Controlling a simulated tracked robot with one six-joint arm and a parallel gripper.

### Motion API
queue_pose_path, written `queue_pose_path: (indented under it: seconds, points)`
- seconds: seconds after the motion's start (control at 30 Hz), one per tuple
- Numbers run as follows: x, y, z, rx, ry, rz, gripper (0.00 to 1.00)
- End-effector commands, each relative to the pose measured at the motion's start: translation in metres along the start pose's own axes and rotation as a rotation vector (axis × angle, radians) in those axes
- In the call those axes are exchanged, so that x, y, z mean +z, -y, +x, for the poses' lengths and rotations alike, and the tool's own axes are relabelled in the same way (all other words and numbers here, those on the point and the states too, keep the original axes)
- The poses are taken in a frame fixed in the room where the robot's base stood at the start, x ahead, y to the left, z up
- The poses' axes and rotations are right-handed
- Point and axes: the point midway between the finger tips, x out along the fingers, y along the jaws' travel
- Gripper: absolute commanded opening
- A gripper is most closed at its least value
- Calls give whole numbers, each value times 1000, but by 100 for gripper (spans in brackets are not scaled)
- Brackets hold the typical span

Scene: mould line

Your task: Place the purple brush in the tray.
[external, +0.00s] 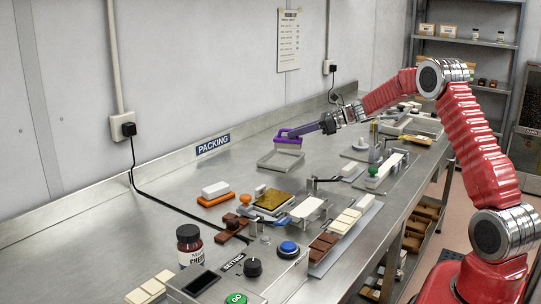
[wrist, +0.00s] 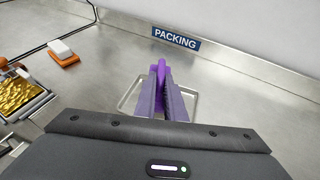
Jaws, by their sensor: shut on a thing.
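The purple brush (external: 289,140) is held in the tips of my gripper (external: 288,133), above the far part of the bench. In the wrist view the purple brush (wrist: 161,64) shows between and just past the two fingers of my gripper (wrist: 161,72), which are shut on it. The shallow metal tray (external: 280,160) lies on the bench below the brush. In the wrist view the tray (wrist: 191,105) shows behind the fingers, which hide its middle. The brush looks raised above the tray; the exact gap is hard to tell.
A white and orange brush (external: 215,193) lies left of the tray. A gold sheet in a frame (external: 271,200), chocolate bars (external: 322,246) and a control box (external: 248,275) stand nearer. The wall with the PACKING sign (external: 213,145) runs behind. Bare bench surrounds the tray's left side.

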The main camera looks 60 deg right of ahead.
Motion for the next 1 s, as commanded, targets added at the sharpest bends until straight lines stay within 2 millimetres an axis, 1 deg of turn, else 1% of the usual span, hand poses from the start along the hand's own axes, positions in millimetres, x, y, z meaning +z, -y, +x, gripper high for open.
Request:
queue_pose_path:
  seconds: [0.17,0.5,1.0]
  points:
    - [-1,0,0,0,0,0,0]
    - [-33,1,14,0,0,2,0]
    - [-38,1,16,0,0,0,0]
